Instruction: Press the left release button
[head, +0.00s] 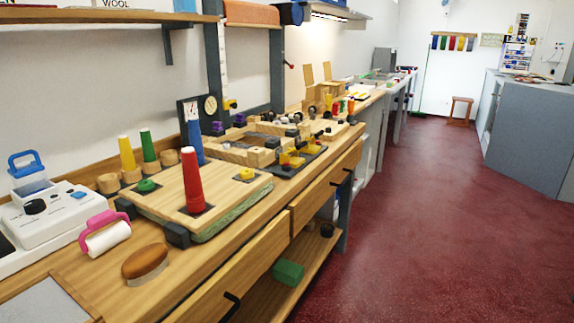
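I cannot tell for certain which part is the left release button. On the wooden board (165,205) on the counter, a round green button-like piece (148,186) sits at the left and a yellow piece (245,174) on a dark square sits at the right. A tall red cone (193,178) stands upright on the board between them. The white machine (60,222) at the far left also has a small blue button (79,195) and a black knob (36,207). Neither of my grippers is in view.
A pink-handled lint roller (105,238) and a brown brush (145,262) lie near the counter's front. Yellow (127,153), green (148,147) and blue cones (195,140) stand behind the board. A partly open drawer (235,270) juts out. The red floor (430,220) at right is clear.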

